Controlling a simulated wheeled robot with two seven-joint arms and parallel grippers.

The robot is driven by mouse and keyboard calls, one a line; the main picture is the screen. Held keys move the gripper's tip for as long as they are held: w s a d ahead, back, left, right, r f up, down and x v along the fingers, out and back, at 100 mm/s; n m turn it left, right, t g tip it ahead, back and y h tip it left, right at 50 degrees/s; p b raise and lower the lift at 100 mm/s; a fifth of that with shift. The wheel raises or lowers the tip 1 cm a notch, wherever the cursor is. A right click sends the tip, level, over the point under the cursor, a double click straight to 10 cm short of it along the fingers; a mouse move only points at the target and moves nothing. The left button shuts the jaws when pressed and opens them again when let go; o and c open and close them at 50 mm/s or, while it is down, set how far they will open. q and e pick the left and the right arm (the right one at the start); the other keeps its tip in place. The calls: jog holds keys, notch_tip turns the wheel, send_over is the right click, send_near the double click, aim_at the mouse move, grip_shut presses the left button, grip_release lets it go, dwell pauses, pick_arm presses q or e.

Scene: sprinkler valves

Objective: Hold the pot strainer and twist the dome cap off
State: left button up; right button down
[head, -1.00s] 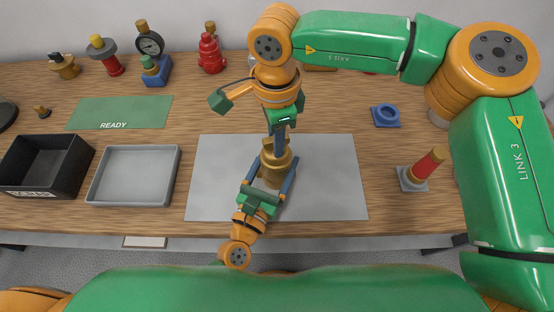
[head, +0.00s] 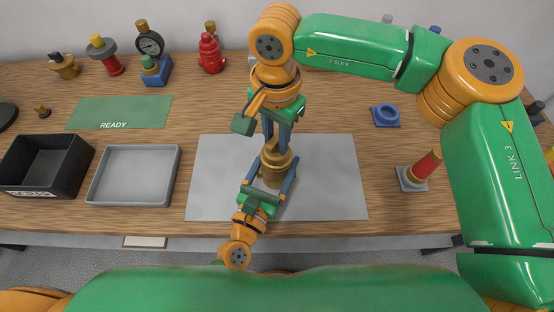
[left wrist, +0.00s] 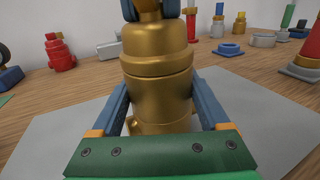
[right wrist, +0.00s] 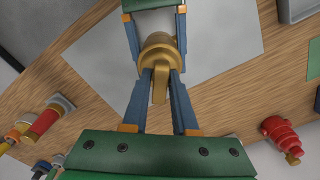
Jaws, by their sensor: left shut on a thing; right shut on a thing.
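The brass pot strainer (head: 272,177) stands upright on the grey mat (head: 330,180). My left gripper (head: 274,168) has its blue fingers shut around the strainer's body from the near side; the left wrist view shows the body (left wrist: 158,100) between them. The dome cap (head: 279,158) sits on top of the body, with a seam line below it in the left wrist view. My right gripper (head: 279,146) comes from above and is shut on the cap's upright brass tab (right wrist: 160,84). Whether the cap has lifted cannot be told.
A grey tray (head: 92,190) and a black bin (head: 20,195) stand at left. A green READY mat (head: 120,113) lies behind them. Valves and a red hydrant (head: 210,52) line the back. A blue ring (head: 386,115) and a red-brass fitting (head: 425,165) stand at right.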

jog(key=shift+d+f+n, duration=0.15)
jog(key=shift+f+n, duration=0.1)
jog(key=shift+n, duration=0.75)
jog(key=n, duration=0.3)
jog(key=shift+n, duration=1.1)
pick_arm(q)
jog(key=shift+w, duration=0.1)
pick_arm(e)
jog(key=shift+r, duration=1)
pick_arm(q)
jog(key=shift+f, duration=0.1)
pick_arm(e)
jog(key=shift+r, duration=1.7)
pick_arm(q)
jog(key=o, duration=1.4)
pick_arm(e)
jog(key=shift+w, duration=0.1)
